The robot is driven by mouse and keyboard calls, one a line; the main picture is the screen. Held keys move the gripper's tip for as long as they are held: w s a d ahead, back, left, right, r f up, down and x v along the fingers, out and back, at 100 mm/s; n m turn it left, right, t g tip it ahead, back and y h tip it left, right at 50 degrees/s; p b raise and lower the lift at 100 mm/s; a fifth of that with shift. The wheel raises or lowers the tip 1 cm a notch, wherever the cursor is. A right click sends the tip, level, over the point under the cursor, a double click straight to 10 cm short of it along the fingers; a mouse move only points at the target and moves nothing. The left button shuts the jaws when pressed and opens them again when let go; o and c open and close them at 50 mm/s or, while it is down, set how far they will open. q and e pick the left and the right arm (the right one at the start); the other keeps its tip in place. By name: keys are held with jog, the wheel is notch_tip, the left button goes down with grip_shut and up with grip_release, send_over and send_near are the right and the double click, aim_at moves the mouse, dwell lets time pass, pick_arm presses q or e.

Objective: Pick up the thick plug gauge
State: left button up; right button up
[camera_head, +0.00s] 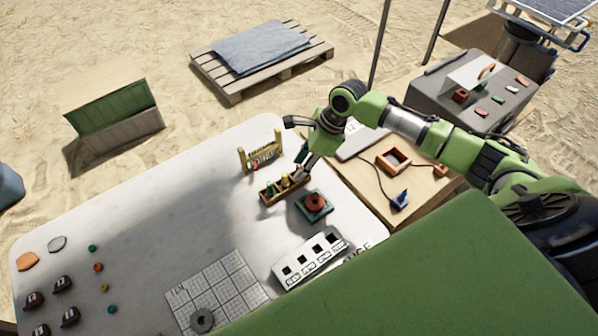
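A small wooden tray (267,198) on the white table holds several upright plug-like pieces, with yellowish and green tops. I cannot tell which of them is the thick plug gauge. My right gripper (299,174) reaches down from the upper right, its fingertips at the right end of this tray. It hides part of the pieces there. The fingers are too small to show whether they are open or shut, or touch a piece. My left gripper is not in view.
A small rack (243,160) stands behind the tray. A dark green block with a red round part (314,202) sits at its right. A white plate with square holes (291,272) and a gridded board (218,283) lie nearer. The table's middle left is clear.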

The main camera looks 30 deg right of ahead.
jog(key=shift+w+a+f, duration=0.15)
jog(key=shift+a+f, duration=0.05)
jog(key=shift+f, duration=0.45)
grip_shut()
jog(key=shift+r, duration=0.15)
